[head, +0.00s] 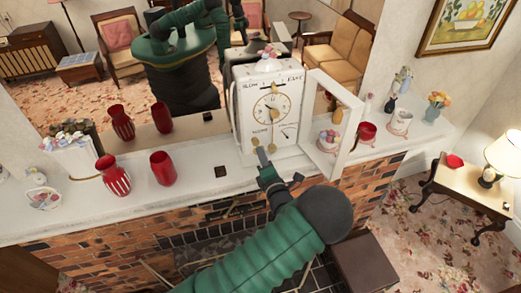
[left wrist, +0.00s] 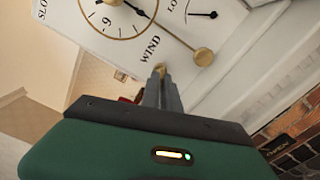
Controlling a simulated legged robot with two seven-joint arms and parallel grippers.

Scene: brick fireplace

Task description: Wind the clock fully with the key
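The white clock (head: 284,105) stands upright on the mantel, its dial facing me and its framed door (head: 352,120) swung open to the right. My left gripper (head: 263,163) is at the lower front of the clock. In the left wrist view my left gripper (left wrist: 161,84) has its fingers close together on a small brass piece, seemingly the key (left wrist: 160,69). It is beside the word WIND on the clock face (left wrist: 112,22). Whether the key sits in a winding hole is hidden. A brass pendulum bob (left wrist: 203,57) hangs right of it. My right gripper is not in view.
Red vases (head: 163,168) and a white flower planter (head: 72,158) stand left on the mantel (head: 200,190). A red cup (head: 366,132) and a white cup (head: 401,122) stand right. A mirror (head: 60,100) behind reflects the room and me. A lamp table (head: 455,183) is far right.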

